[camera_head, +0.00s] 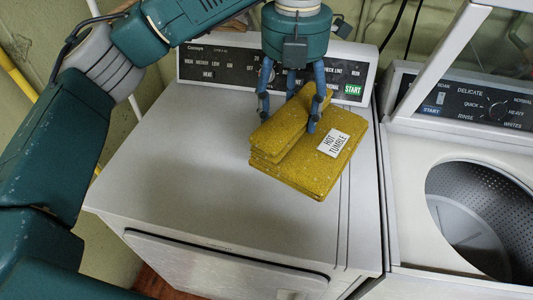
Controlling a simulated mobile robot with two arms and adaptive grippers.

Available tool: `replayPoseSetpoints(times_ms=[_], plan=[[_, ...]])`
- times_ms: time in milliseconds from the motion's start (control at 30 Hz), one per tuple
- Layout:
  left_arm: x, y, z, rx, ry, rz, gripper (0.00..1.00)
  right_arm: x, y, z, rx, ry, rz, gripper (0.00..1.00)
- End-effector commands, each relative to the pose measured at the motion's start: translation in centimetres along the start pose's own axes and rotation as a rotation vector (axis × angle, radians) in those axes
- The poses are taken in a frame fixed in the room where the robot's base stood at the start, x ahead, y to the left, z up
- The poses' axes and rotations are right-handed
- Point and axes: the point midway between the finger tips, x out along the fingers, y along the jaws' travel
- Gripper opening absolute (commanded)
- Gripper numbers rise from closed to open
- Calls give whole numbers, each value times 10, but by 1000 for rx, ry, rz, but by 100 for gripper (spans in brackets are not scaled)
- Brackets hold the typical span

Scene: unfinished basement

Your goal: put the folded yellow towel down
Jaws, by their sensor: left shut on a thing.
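The folded yellow towel (290,170) is a thick stack of layers with a white tag reading "HOT TUMBLE". My left gripper (290,125) comes down from above with its blue fingers shut on the towel's upper fold. The towel is over the back part of the white dryer's top (185,190), in front of its control panel. I cannot tell whether its underside touches the dryer top. My right gripper is not in view.
The dryer's black control panel (225,66) stands behind the towel. To the right is a washer (405,165) with its lid raised and its metal drum (480,215) open. The left and front of the dryer top are clear.

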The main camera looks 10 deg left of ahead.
Motion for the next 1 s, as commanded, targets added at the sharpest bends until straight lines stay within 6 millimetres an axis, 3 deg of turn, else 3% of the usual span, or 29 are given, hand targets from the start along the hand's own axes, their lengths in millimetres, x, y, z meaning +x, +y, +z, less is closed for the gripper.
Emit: replayPoseSetpoints(times_ms=[33,200,400,633,1000], plan=[[17,-1,-2,1,7,-4,31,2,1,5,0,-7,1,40],[61,0,-1,-2,5,-3,31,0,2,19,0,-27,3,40],[110,0,-1,-4,3,-1,31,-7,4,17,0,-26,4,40],[136,0,0,-5,0,-2,31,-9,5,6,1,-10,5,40],[179,0,-1,-4,1,-1,31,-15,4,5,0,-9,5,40]])
